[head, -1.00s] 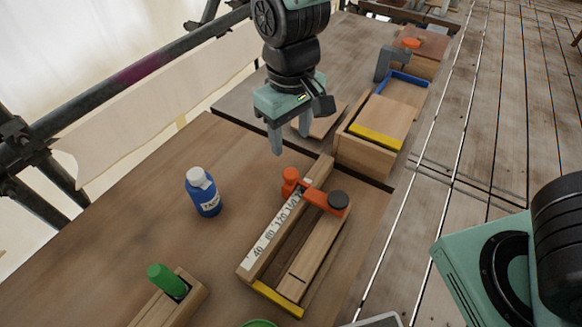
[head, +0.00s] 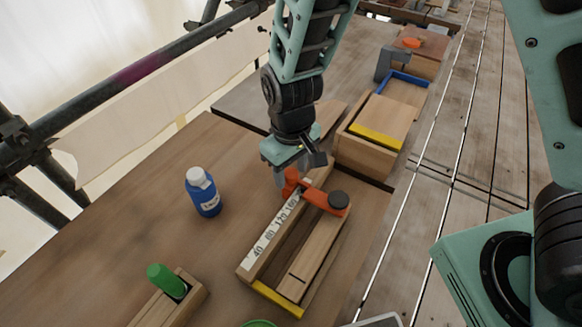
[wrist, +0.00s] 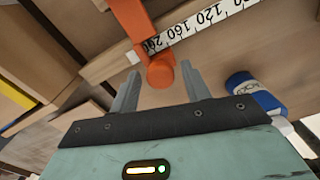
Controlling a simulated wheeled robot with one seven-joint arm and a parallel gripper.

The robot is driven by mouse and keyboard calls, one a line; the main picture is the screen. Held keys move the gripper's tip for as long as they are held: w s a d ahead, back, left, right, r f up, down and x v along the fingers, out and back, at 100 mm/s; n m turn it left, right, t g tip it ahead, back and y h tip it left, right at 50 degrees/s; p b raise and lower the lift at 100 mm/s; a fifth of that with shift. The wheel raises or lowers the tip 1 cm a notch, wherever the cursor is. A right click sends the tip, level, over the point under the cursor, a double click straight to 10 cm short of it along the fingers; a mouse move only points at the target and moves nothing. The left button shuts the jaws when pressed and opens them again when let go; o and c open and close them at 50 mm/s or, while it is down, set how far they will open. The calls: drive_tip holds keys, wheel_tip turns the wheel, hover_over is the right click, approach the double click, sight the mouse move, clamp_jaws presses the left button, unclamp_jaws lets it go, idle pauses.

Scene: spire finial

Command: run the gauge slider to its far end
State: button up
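The gauge (head: 262,268) is a wooden frame with a white number scale on its left rail and a yellow strip at its near end. In the wrist view the orange knob (wrist: 160,70) stands near the 200 mark, between the finger tips. My gripper (head: 284,179) is open at the orange knob; the wrist view shows its two fingers (wrist: 160,88) apart, one on each side. I cannot tell whether they touch it.
A blue bottle (head: 205,196) with a white cap stands left of the gauge. A green-handled thing (head: 166,280) sits in a wooden block at the near left. A wooden box (head: 362,156) with a yellow strip stands beyond the gauge. The table left of the bottle is clear.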

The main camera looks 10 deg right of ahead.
clamp_jaws()
drive_tip(key=w+d, duration=0.6)
drive_tip(key=shift+w+d+b, duration=0.3)
drive_tip(key=shift+w+b, duration=0.1)
drive_tip(key=shift+b, duration=0.05)
drive_tip(key=shift+r, duration=0.1)
drive_tip(key=shift+o, duration=1.2)
unclamp_jaws()
wheel_tip(320, 180, up, 17)
drive_tip(key=shift+r+b, duration=0.2)
drive_tip(key=shift+b, duration=0.2)
